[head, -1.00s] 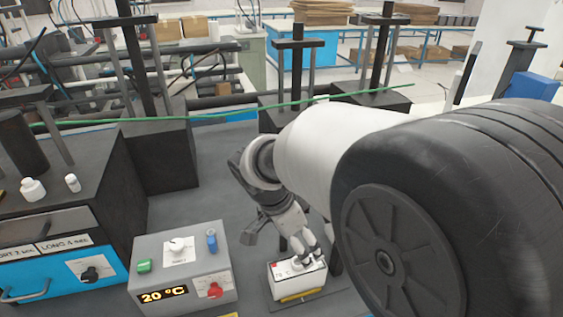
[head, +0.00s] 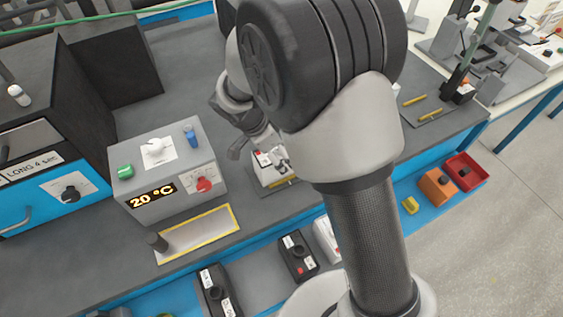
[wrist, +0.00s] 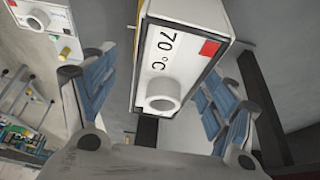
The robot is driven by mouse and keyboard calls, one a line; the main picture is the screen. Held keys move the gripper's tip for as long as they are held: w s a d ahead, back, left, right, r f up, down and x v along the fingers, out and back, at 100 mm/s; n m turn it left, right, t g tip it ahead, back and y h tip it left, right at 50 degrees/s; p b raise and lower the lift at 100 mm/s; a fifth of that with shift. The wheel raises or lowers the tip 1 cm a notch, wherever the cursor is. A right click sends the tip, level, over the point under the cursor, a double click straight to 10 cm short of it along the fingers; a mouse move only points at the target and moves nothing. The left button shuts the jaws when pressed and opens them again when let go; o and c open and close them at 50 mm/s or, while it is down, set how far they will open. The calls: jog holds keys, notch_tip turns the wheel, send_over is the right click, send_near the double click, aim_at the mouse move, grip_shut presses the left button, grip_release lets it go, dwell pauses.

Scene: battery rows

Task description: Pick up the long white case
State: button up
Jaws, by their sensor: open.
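A white case (wrist: 185,45) marked 70 °C, with a red square and a round white knob, fills the middle of the wrist view. It also shows in the head view (head: 267,176), standing on the grey bench top beside the control box. My gripper (wrist: 152,82) is open, with one blue-padded finger on each side of the case and gaps visible between. In the head view my gripper (head: 272,154) is at the top of the case, partly hidden by my arm. Another white case (head: 326,240) on the lower shelf is mostly hidden behind my arm.
A grey control box (head: 165,172) reading 20 °C stands left of the case. A yellow-edged plate (head: 198,234) lies before it. Black cases (head: 297,257), an orange bin (head: 437,186) and a red bin (head: 466,172) sit on the blue lower shelf.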

jog(key=shift+w+b+x, duration=0.15)
jog(key=shift+b+x, duration=0.3)
jog(key=shift+x, duration=0.9)
jog(key=shift+w+b+x, duration=0.2)
jog(key=shift+b+x, duration=0.25)
jog(key=shift+x, duration=0.85)
jog(key=shift+d+r, duration=0.1)
jog(key=shift+r, duration=0.05)
jog(key=shift+f+b, duration=0.3)
jog(key=shift+b, duration=0.35)
jog(key=shift+c, duration=0.5)
jog(key=shift+s, duration=0.1)
jog(key=c, duration=1.3)
